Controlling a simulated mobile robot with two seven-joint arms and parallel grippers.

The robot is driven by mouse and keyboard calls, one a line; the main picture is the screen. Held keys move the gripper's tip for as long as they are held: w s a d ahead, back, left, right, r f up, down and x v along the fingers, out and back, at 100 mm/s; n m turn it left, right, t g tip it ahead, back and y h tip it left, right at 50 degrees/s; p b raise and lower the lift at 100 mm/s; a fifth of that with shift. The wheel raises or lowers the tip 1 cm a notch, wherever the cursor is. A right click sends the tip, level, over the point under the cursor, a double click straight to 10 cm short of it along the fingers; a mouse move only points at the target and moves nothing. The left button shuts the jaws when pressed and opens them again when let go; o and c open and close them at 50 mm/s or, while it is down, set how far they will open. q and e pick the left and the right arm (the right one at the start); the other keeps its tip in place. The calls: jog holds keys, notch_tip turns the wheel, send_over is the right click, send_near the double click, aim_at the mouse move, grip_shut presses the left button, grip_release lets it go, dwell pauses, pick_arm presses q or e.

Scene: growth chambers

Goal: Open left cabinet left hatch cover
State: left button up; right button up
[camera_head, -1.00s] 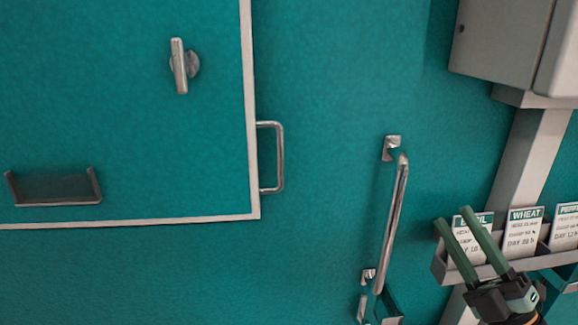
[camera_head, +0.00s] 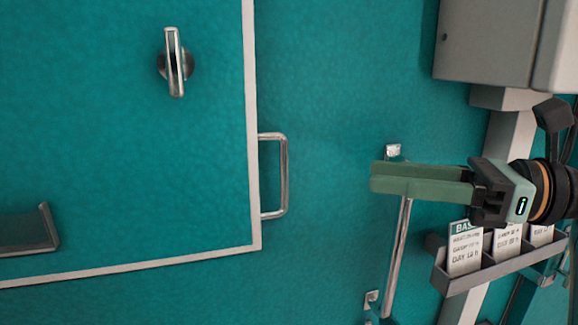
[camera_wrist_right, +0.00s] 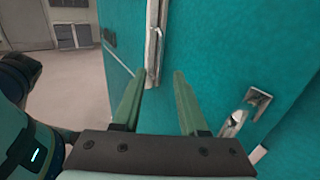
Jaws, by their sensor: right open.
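The hatch cover (camera_head: 120,150) is a flat teal panel with a pale frame, at the left of the head view. It looks closed. A silver turn latch (camera_head: 174,62) stands upright on it. A silver U-shaped handle (camera_head: 284,175) sits at the frame's right edge. My right gripper (camera_head: 374,178) is right of this handle, pointing left, apart from it in the picture. Its green fingers pass in front of the upper part of a long bar handle. In the right wrist view the fingers (camera_wrist_right: 157,80) are spread with nothing between them. My left gripper is out of view.
The long silver bar handle (camera_head: 396,250) runs down the teal wall right of the hatch. A grey rack (camera_head: 465,277) of labelled cards is below my right gripper. A grey box (camera_head: 485,45) hangs at the upper right. Open floor (camera_wrist_right: 75,105) shows in the wrist view.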

jog(key=p+x, duration=0.1)
jog(key=x, duration=1)
jog(key=shift+a+p, duration=0.15)
jog(key=shift+p, duration=0.2)
grip_shut()
dwell(0.8)
